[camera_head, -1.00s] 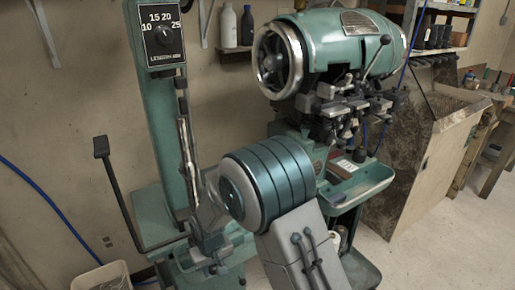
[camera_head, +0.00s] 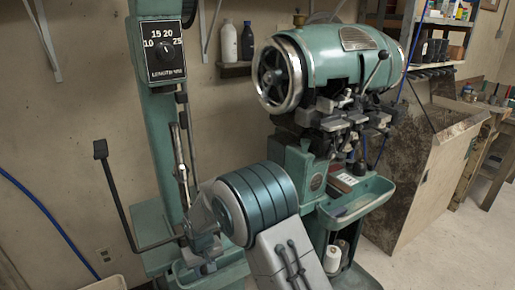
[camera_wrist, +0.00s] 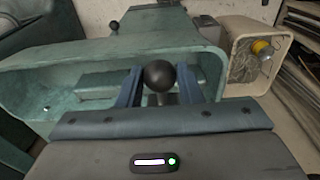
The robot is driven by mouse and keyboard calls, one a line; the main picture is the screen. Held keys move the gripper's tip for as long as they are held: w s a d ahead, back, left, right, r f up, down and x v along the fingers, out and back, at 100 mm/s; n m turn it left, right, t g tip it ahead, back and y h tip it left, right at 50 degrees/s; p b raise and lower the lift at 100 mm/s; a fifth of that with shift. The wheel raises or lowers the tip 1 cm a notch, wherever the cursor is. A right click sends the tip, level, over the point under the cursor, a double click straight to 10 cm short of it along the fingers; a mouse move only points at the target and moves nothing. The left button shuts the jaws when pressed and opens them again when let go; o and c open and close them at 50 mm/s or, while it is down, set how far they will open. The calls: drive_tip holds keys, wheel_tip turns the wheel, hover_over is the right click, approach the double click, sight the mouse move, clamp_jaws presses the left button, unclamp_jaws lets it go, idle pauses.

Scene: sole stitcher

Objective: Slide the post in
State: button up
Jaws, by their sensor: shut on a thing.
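A black ball knob (camera_wrist: 159,76) sits between the two blue fingers of my gripper (camera_wrist: 160,88) in the wrist view. My gripper is shut on this knob. A short grey shaft shows just behind it, and its lower part is hidden by my gripper. In the head view my arm covers the fingers and the knob. The green stitcher column (camera_head: 160,120) with its dial (camera_head: 165,55) stands at the left in the head view. I cannot tell for sure which part is the post.
A green trough (camera_wrist: 40,90) surrounds the knob area in the wrist view. A second black ball (camera_wrist: 114,25) stands beyond. A pale bin (camera_wrist: 238,30) holds a yellow-ended spool (camera_wrist: 262,48). A second green machine (camera_head: 330,65) stands right, with a tray (camera_head: 360,205) below.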

drive_tip(key=shift+w+a, duration=0.95)
drive_tip(key=shift+w, duration=0.2)
drive_tip(key=o, duration=1.2)
drive_tip(key=shift+a, duration=0.1)
drive_tip(key=shift+o, duration=0.2)
drive_tip(key=shift+w+d+r, duration=0.1)
drive_tip(key=shift+d+r, duration=0.05)
drive_tip(key=shift+d, duration=0.1)
drive_tip(key=shift+s+d+r+p, duration=0.15)
drive_tip(key=shift+s+r+p, duration=0.3)
drive_tip(key=shift+r, duration=0.65)
drive_tip(key=shift+s+d+r+p, duration=0.2)
drive_tip(key=shift+r+p, duration=0.5)
drive_tip(key=shift+r, duration=0.45)
drive_tip(key=shift+s+d+r+p, duration=0.2)
drive_tip(key=shift+r+p, duration=0.35)
drive_tip(key=shift+r, duration=0.55)
